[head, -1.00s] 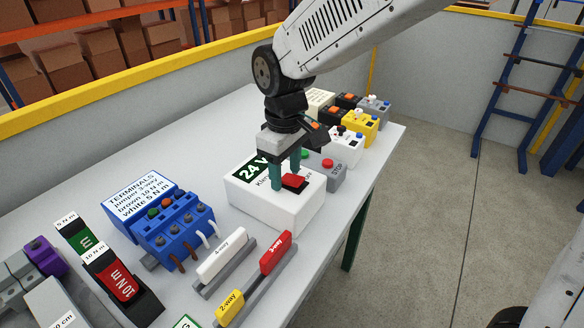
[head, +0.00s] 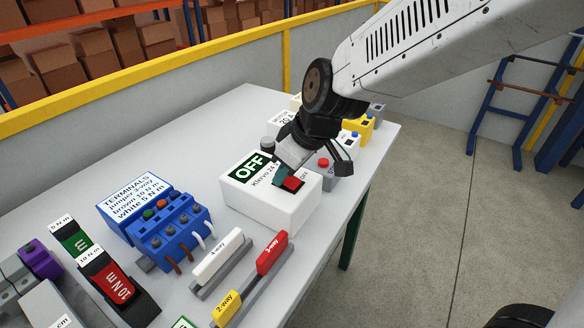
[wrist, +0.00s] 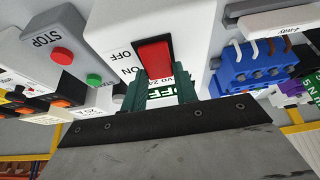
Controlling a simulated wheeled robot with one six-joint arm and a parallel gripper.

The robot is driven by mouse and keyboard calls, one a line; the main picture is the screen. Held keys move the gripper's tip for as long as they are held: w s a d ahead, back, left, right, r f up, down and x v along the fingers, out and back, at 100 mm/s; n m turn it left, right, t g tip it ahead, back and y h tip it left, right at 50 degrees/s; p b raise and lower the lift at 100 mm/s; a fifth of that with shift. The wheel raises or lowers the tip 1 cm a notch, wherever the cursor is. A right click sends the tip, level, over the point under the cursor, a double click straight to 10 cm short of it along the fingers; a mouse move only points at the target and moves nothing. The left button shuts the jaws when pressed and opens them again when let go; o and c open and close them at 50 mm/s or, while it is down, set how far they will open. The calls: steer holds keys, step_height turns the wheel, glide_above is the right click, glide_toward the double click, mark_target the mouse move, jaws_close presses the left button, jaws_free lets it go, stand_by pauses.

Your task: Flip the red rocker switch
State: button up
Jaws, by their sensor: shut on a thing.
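The red rocker switch (head: 292,184) sits on top of a white box (head: 262,207), and it also shows in the wrist view (wrist: 155,57). The box's green display (head: 249,167) reads OFF. In the wrist view the words OFF and ON are printed beside the rocker. My gripper (head: 285,177) is tilted over the box, with its teal fingertips down at the rocker. In the wrist view my gripper (wrist: 160,90) is shut on the rocker's near end, and its fingers partly hide the display. The exact contact is hard to see.
A grey STOP box (wrist: 68,45) with red and green buttons stands close beside the white box. A blue terminal block (head: 170,222), a white 4-way lever (head: 218,256) and a red 3-way lever (head: 272,252) are nearby. The table's right edge is close.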

steer(key=o, duration=1)
steer(key=shift+a, duration=0.1)
steer(key=shift+r, duration=0.1)
steer(key=v, duration=0.7)
steer(key=shift+s+r, duration=0.15)
steer(key=shift+r, duration=0.15)
